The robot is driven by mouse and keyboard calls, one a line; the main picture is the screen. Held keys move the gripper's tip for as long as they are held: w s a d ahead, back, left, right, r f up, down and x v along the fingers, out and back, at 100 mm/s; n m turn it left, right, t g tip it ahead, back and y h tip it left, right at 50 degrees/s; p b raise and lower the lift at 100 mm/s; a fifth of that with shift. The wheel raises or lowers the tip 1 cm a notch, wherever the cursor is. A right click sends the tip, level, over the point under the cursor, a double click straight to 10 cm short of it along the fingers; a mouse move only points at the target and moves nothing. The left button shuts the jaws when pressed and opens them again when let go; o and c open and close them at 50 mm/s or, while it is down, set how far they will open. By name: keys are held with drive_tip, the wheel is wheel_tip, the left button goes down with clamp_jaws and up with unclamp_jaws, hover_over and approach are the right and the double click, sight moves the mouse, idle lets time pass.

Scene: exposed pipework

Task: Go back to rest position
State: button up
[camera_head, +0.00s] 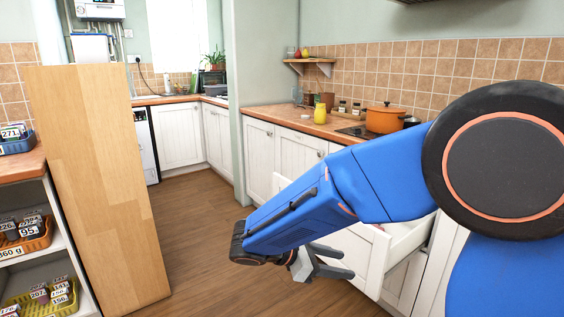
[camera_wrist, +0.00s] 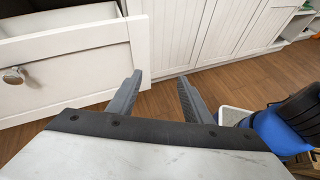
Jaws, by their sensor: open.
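My gripper (camera_head: 328,263) hangs at the end of my blue arm, low in front of the kitchen cabinets in the head view. In the wrist view my gripper (camera_wrist: 158,92) has its two dark fingers spread apart, with nothing between them but cabinet front and floor behind. A white drawer (camera_head: 352,257) is pulled open beside my gripper, partly hidden behind my arm. In the wrist view the drawer (camera_wrist: 75,75) shows its front panel and a round metal knob, at the upper left. The fingers appear apart from the drawer front.
A wooden panel (camera_head: 100,190) stands at the left, beside shelves with bins (camera_head: 28,238). The wooden floor (camera_head: 200,230) between is clear.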

drive_tip(key=s+d+m+g+y, duration=0.3)
drive_tip(key=s+d+m+y, duration=0.3)
drive_tip(key=s+d, duration=0.4)
drive_tip(key=s+d+r+m+t+y, duration=0.1)
drive_tip(key=s+d+m+t+y, duration=0.1)
drive_tip(key=s+m, duration=0.3)
drive_tip(key=s+d+r+m+t+y, duration=0.1)
drive_tip(key=s+d+m+t+y, duration=0.1)
drive_tip(key=s+m+y, duration=0.2)
drive_tip(key=s+m, duration=0.2)
drive_tip(key=m, duration=0.2)
drive_tip(key=shift+d+m+t, duration=0.2)
drive_tip(key=shift+m+t, duration=0.1)
drive_tip(key=shift+t, duration=0.1)
